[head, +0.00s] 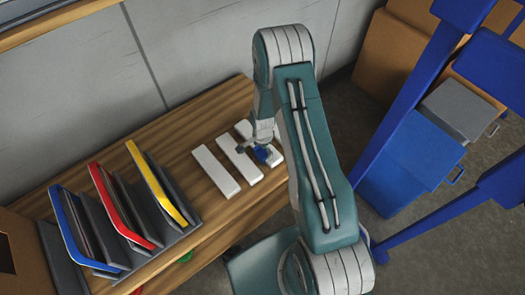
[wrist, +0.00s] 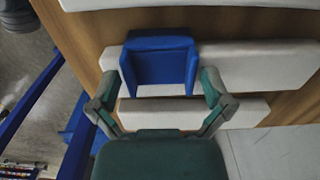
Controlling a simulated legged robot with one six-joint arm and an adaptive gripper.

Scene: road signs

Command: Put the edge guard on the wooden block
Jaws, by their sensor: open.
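The blue U-shaped edge guard (wrist: 160,62) lies across the left end of the middle pale block (wrist: 260,65) in the wrist view. The block's surface shows between its two arms. My gripper (wrist: 159,84) is open, with one finger outside each arm of the guard and no clear grip on it. In the head view the guard (head: 264,155) is a small blue patch beside my gripper (head: 254,148), partly hidden by it. The pale blocks (head: 214,171) lie side by side on the wooden bench. I cannot tell how firmly the guard is seated.
The wooden bench (head: 170,140) carries a rack with blue, red and yellow framed panels (head: 125,205) at left. A grey wall (head: 190,50) stands behind. A blue bin (head: 410,165), cardboard boxes (head: 400,50) and blue posts (head: 415,90) stand at right.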

